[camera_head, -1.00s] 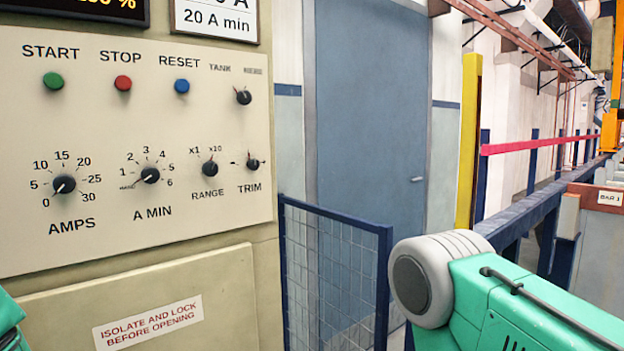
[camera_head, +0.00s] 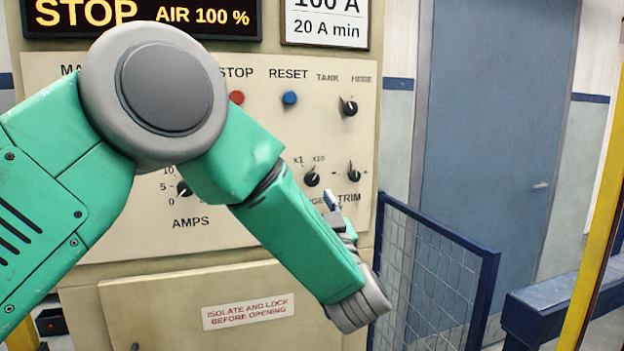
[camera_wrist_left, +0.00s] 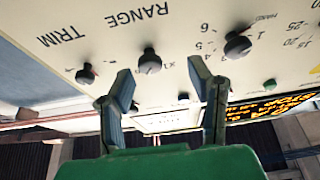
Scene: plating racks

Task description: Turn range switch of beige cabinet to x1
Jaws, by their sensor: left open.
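The beige cabinet (camera_head: 240,245) fills the left and middle of the head view. Its range switch (camera_head: 312,178), a small black knob, has x1 marked at its upper left and x10 at its upper right. Its pointer seems to lean up and right, toward x10. My left gripper (camera_head: 334,203) is just below and right of this knob in the head view, partly hidden by my forearm. In the left wrist view, which is upside down, the open fingers (camera_wrist_left: 160,72) frame the range switch (camera_wrist_left: 150,62); no contact is visible. My right gripper is out of view.
The trim knob (camera_head: 354,175) sits close to the right of the range switch, and the tank knob (camera_head: 348,106) above. My left arm hides part of the panel, including A MIN. A blue mesh barrier (camera_head: 430,275) stands right of the cabinet.

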